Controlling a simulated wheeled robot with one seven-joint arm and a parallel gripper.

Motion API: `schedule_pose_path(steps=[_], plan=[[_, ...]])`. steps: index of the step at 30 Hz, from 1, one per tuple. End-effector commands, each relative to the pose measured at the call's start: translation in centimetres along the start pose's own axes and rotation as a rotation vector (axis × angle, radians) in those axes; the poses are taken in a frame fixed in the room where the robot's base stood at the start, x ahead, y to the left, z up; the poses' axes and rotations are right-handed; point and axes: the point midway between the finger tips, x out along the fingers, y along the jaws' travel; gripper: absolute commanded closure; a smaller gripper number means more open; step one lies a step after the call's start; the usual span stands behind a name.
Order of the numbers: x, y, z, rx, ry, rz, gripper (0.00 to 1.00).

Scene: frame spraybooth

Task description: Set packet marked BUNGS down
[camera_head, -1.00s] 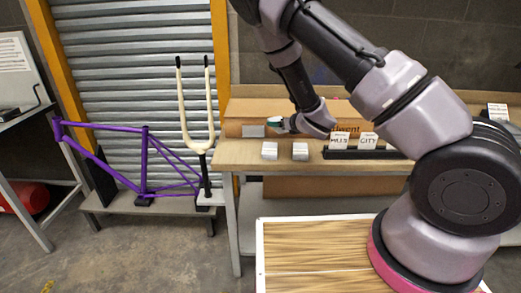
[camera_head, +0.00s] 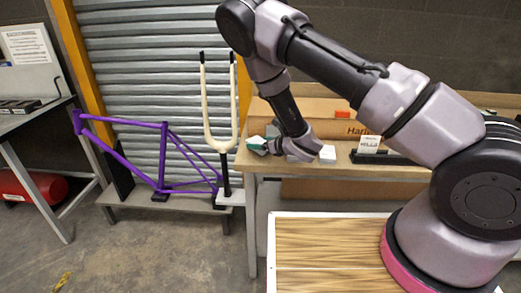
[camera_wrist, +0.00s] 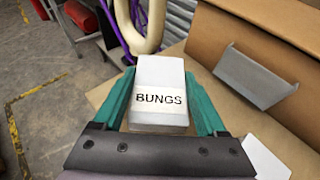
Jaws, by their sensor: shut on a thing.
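The packet marked BUNGS (camera_wrist: 160,97) is a white block with black letters. In the wrist view it sits between the teal fingers of my gripper (camera_wrist: 158,80), which is shut on it. In the head view my gripper (camera_head: 257,143) is over the left end of the wooden bench (camera_head: 340,169), and the packet cannot be made out clearly there. Whether the packet touches the bench top is not clear.
Another white packet (camera_head: 327,153) is on the bench, beside a black rack holding a card (camera_head: 369,144). A cream fork (camera_head: 220,110) and purple frame (camera_head: 150,155) stand left.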

Motion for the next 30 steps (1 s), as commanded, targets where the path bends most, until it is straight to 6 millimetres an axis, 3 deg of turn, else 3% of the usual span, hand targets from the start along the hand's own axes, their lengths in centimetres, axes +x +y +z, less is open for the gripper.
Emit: schedule_pose_path(steps=[5, 16, 17, 18, 27, 30], plan=[[1.0, -0.1, -2.4, 0.0, 0.001, -0.001, 0.82], [1.1, 0.0, -2.7, 0.0, 0.0, 0.0, 0.82], [1.1, 0.0, -2.7, 0.0, -0.001, 0.0, 0.14], [1.1, 0.0, -2.6, 0.0, -0.001, 0.0, 0.0], [1.0, 0.0, -2.4, 0.0, -0.001, -0.001, 0.0], [0.0, -0.1, -2.4, 0.001, 0.001, -0.002, 0.0]])
